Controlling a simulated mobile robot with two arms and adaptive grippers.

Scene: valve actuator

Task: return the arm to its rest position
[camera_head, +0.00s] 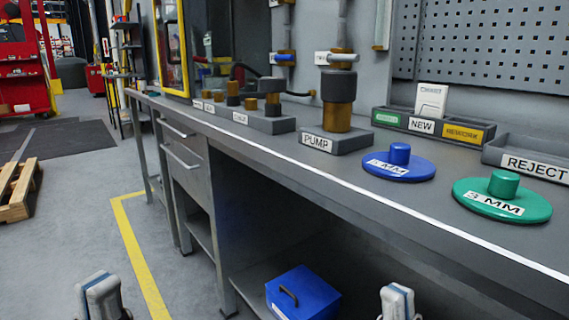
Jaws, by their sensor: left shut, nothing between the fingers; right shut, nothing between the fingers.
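My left gripper (101,297) shows at the bottom left edge, over the floor in front of the bench. My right gripper (398,302) shows at the bottom edge right of centre, in front of the bench's open underside. Both are shut and empty, low and apart from the bench (330,176). Only the upper parts of both grippers are in view; the rest is cut off by the frame.
On the bench stand a brass PUMP fitting (338,100), a blue disc (399,164), a green disc (502,196), a NEW tray (421,126) and a REJECT tray (535,163). A blue box (303,293) sits beneath. A wooden pallet (17,190) lies at left; floor beside the yellow line (137,250) is clear.

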